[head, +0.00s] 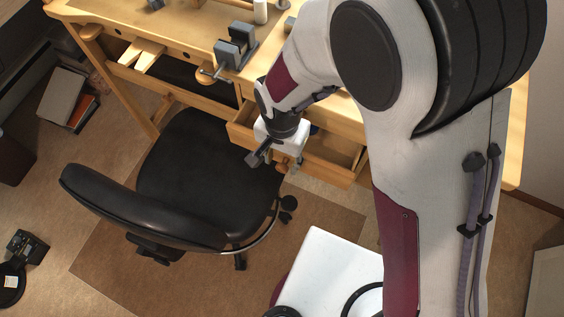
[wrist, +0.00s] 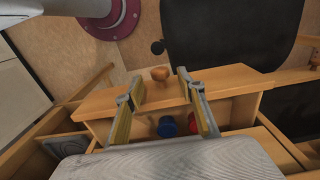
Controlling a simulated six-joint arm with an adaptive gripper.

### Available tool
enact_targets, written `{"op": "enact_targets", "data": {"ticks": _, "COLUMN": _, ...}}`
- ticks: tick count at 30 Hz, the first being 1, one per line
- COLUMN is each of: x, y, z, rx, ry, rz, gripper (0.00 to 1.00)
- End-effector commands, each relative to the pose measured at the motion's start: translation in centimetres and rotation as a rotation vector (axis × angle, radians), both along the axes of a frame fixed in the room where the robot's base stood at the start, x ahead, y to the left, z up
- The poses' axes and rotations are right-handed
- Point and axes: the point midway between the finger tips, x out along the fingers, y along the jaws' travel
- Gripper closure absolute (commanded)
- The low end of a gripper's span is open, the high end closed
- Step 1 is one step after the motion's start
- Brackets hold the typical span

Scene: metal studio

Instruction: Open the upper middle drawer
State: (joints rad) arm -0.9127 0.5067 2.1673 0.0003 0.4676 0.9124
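A wooden drawer (head: 335,171) under the workbench stands pulled out, its inside showing from above. In the wrist view its front panel (wrist: 215,84) runs across the picture, with a round wooden knob (wrist: 160,73) on the outer side. I cannot tell from these views whether it is the upper middle drawer. My gripper (head: 277,163) is at the drawer's front. In the wrist view my gripper (wrist: 160,78) is open, its two fingers apart on either side of the knob. Contact with the knob is not visible. My arm hides part of the bench.
A blue object (wrist: 167,127) and a red one (wrist: 192,124) lie inside the drawer. A black chair (head: 205,165) stands close on the left of the drawer. A vise (head: 236,48) sits on the workbench (head: 190,22). A white-topped item (head: 325,265) stands in front, on the floor.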

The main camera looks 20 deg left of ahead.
Motion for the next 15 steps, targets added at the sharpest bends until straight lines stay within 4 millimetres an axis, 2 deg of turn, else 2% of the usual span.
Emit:
{"op": "enact_targets", "data": {"ticks": 6, "x": 0.0, "y": 0.0, "z": -2.0, "rx": -0.001, "ry": 0.001, "rz": 0.000, "gripper": 0.61}}
{"op": "enact_targets", "data": {"ticks": 15, "x": 0.0, "y": 0.0, "z": -3.0, "rx": 0.000, "ry": 0.000, "rz": 0.000, "gripper": 0.61}}
